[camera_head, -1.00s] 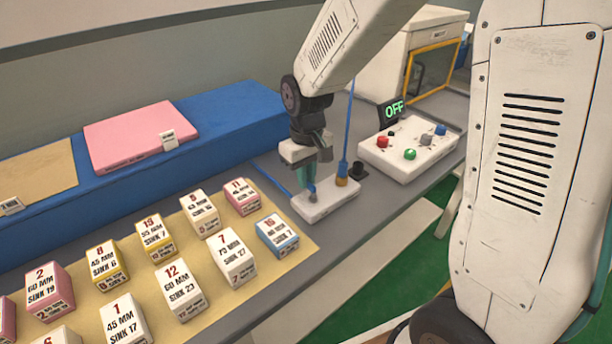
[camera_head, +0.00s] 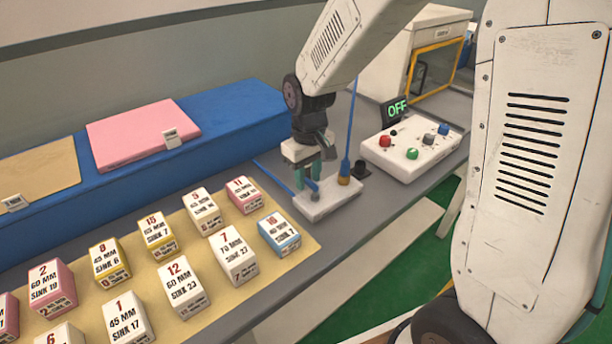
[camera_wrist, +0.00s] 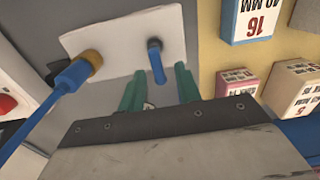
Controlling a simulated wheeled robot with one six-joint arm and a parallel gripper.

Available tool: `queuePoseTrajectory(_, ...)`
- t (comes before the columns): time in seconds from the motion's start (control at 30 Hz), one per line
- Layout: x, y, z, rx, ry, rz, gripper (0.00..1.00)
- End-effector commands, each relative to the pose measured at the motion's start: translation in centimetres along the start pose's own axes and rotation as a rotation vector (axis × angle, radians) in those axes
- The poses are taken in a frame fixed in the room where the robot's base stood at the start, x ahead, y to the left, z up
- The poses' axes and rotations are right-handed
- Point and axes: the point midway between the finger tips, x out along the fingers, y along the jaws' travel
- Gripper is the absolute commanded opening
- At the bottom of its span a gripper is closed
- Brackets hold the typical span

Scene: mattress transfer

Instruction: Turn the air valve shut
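The air valve is a white block (camera_head: 335,200) on the grey bench, with a small blue lever (camera_head: 313,188) near its left end. A brass fitting (camera_head: 344,180) with a blue hose stands at its other end. In the wrist view the block (camera_wrist: 122,45) lies ahead of my gripper, and the blue lever (camera_wrist: 157,62) sticks up between the lines of the two green fingers. My gripper (camera_head: 308,176) is over the lever end, pointing down. In the wrist view my gripper (camera_wrist: 160,85) is open, with a clear gap between its fingers. I cannot tell whether either finger touches the lever.
Labelled blocks stand on a tan mat (camera_head: 213,275) left of the valve. A control box (camera_head: 410,150) with coloured buttons and a sign (camera_head: 396,110) reading "OFF" stand to the right. A black knob-like part (camera_head: 361,170) sits behind the valve. A blue mattress (camera_head: 225,125) lies behind.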

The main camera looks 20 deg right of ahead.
Motion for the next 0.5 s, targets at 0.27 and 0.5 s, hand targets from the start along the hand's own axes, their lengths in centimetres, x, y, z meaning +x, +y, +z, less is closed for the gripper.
queuePoseTrajectory(0.27, -3.3, 0.0, 0.0, 0.000, 0.005, 0.001, 0.34)
queuePoseTrajectory(0.5, -6.9, -0.1, 0.1, 0.000, 0.003, 0.001, 0.34)
